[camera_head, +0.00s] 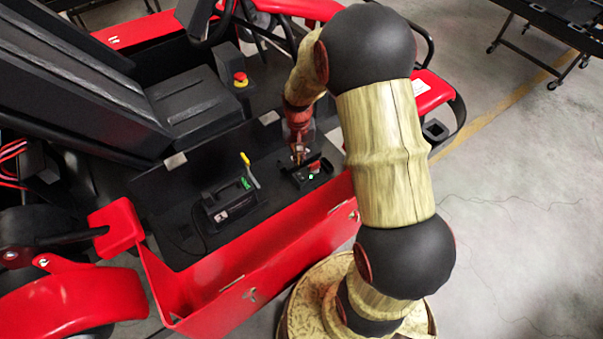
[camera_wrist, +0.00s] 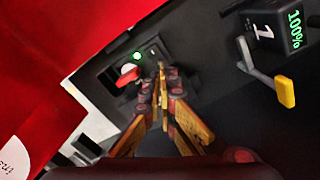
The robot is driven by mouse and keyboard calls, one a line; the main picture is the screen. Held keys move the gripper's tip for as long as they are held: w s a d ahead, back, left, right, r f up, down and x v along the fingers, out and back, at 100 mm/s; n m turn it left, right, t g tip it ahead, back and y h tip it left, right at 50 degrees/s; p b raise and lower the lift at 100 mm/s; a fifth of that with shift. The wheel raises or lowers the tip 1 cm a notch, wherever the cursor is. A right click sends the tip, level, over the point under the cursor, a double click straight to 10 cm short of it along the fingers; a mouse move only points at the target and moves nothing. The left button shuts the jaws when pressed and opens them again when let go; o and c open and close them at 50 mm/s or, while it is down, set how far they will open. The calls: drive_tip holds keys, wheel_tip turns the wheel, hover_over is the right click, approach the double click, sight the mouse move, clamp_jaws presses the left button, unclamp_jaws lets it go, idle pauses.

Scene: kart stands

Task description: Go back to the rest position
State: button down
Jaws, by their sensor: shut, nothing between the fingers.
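My gripper (camera_head: 299,152) is shut and empty. In the head view it points down just above a small black panel (camera_head: 325,177) with a green light and a red switch, on the kart's black side tray. In the wrist view the closed fingers (camera_wrist: 161,72) lie over the panel, beside the red switch (camera_wrist: 128,75) and the lit green light (camera_wrist: 137,57). Whether the fingertips touch the panel, I cannot tell. My arm reaches over the kart's side from the right and hides part of it.
A red emergency button (camera_head: 240,79) and black seat (camera_head: 190,100) lie behind. The floor at right (camera_head: 520,200) is clear.

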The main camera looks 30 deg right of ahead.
drive_tip(key=shift+r, duration=0.5)
